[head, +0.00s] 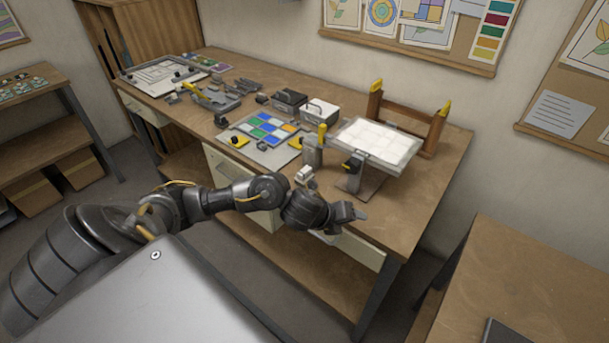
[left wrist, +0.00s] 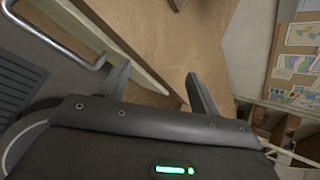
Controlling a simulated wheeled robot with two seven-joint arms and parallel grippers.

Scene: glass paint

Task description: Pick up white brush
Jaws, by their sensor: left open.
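I cannot make out a white brush for certain in either view. A small whitish object (head: 305,175) shows just behind my left wrist in the head view, too small to identify. A grey upright holder (head: 312,153) stands behind it, with a yellow-tipped piece (head: 322,134) at its top. My left gripper (head: 350,213) is near the front edge of the workbench, in front of the tilted white panel. In the left wrist view its two fingers (left wrist: 160,88) are apart with nothing between them. My right gripper is not in view.
The workbench (head: 425,205) carries a tilted white panel (head: 378,140) on a stand, a coloured glass palette (head: 265,130), dark and white boxes (head: 320,111) and several tools (head: 212,97). The right front of the bench is clear. Another table (head: 530,270) stands at the right.

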